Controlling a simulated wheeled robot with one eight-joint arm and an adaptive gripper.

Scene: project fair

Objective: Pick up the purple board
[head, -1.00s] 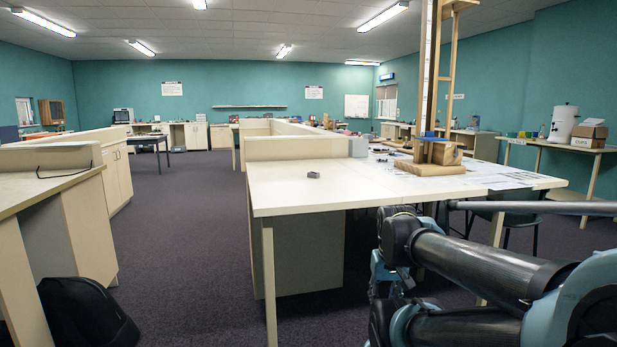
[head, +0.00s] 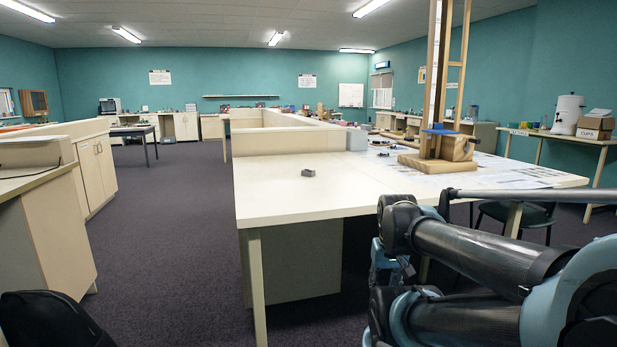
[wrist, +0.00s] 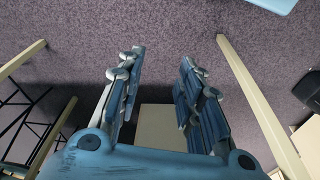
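I cannot make out a purple board in either view. A blue piece (head: 440,131) shows on the wooden tower stand (head: 436,163) on the table, but it looks blue, not purple. My gripper (wrist: 158,62) shows in the wrist view with its two blue fingers apart and nothing between them. Carpet and a pale box-like surface (wrist: 160,125) show beyond the fingers. In the head view my folded arm covers the lower right, and the fingers cannot be made out there.
A cream table (head: 290,200) stands ahead, with a small grey block (head: 308,173) on it and papers at its right. A chair (head: 520,218) stands behind my arm. A black bag (head: 45,320) lies at lower left. Open carpet (head: 165,225) runs left of the table.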

